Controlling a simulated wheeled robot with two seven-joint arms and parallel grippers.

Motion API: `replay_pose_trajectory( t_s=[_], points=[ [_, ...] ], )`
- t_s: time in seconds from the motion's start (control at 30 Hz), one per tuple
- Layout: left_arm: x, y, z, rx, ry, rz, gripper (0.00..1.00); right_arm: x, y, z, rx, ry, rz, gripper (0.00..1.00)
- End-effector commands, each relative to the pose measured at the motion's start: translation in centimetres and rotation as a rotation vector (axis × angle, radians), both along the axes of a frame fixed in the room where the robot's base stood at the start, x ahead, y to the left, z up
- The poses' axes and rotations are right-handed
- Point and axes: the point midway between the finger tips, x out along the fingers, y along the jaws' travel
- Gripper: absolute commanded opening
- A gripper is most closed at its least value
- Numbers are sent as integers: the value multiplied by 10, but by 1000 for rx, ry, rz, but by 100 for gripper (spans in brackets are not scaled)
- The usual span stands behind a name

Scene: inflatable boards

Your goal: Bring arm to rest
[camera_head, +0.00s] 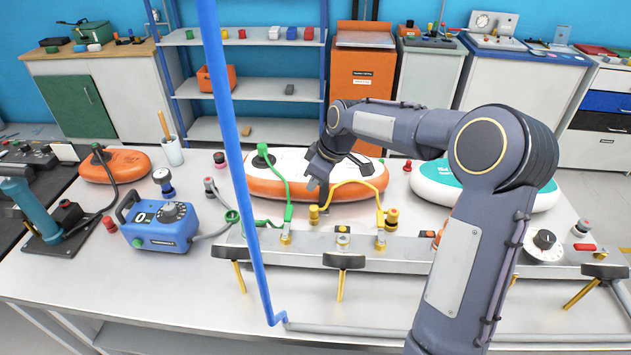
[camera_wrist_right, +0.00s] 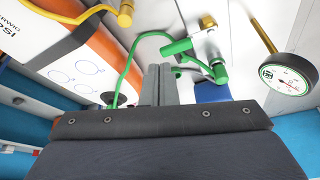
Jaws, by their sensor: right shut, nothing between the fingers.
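My right arm reaches in from the lower right in the head view. Its gripper (camera_head: 322,186) points down above the table, in front of the orange and white board (camera_head: 290,163). It is between the green hose (camera_head: 287,190) and the yellow hose (camera_head: 356,184). In the right wrist view the two grey fingers (camera_wrist_right: 158,72) are pressed together and empty. The green hose (camera_wrist_right: 126,68) and its green fitting (camera_wrist_right: 219,72) are close to the fingers there. My left gripper is not in view.
A metal rail (camera_head: 400,251) with fittings runs along the front of the table (camera_head: 90,255). A blue pump (camera_head: 160,226) stands left, with a tall blue post (camera_head: 240,180) beside it. A teal and white board (camera_head: 485,190) lies behind my arm. A round gauge (camera_wrist_right: 288,78) shows in the wrist view.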

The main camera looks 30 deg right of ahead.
Motion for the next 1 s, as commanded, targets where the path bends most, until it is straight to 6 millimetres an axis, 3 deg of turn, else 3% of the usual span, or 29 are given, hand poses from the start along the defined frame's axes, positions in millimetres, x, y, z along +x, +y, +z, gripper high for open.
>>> replay_pose_trajectory(
  t_s=[0.3, 0.43, 0.57, 0.7, 0.9, 1.0],
  points=[
    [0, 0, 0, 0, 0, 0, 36, -2, 0, 2, 0, -1, -4, 0],
    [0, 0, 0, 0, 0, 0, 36, -25, 4, 21, 10, -5, -55, 0],
    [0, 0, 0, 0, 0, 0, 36, -79, 13, 51, 45, -9, -174, 0],
    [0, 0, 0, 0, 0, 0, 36, -153, 28, 69, 119, -8, -343, 0],
    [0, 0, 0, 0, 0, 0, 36, -248, 52, 61, 260, 2, -565, 0],
    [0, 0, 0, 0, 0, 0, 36, -280, 63, 49, 325, 14, -645, 0]
  ],
)
